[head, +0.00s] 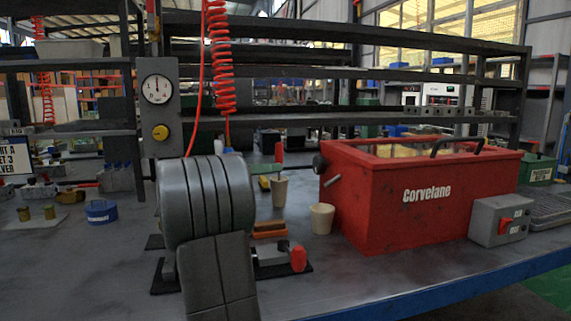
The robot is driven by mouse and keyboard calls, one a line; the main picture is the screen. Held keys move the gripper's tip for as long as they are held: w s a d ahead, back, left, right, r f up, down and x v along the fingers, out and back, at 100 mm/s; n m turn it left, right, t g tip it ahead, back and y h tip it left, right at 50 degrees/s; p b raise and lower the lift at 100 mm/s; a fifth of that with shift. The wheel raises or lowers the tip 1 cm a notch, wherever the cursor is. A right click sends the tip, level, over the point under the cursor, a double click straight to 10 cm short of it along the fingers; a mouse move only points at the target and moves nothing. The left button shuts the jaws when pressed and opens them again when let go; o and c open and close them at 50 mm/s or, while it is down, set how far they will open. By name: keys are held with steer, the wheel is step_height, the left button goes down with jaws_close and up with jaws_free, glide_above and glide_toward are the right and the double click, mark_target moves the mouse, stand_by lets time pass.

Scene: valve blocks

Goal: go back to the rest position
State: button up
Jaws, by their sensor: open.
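My gripper is not in view. A large grey ribbed body, probably part of my own arm, stands in the left middle of the head view and covers part of the bench. Behind it is a dark fixture plate (272,271) with a red-tipped lever (298,258); the rest of this fixture is hidden. No jaws and no held thing can be seen.
A red Corvelane tank (375,210) fills the right of the bench (330,292), with a grey switch box (497,220) beside it. Two beige cups (321,218) and an orange block (269,229) stand left of it. A gauge panel (158,100) and coiled red hose (221,60) rise behind.

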mark_target(315, 166)
steer(key=shift+s+a, duration=0.1)
steer(key=shift+a, duration=0.35)
steer(key=shift+d, duration=0.1)
steer(key=w+d+b, duration=0.1)
steer(key=d, duration=0.3)
steer(key=d+b, duration=0.1)
steer(key=d, duration=0.4)
steer(key=w+d+b, duration=0.1)
steer(key=d, duration=0.3)
steer(key=shift+w+d+b, duration=0.25)
steer(key=shift+w+b, duration=0.05)
steer(key=shift+w, duration=0.05)
steer(key=shift+a, duration=0.15)
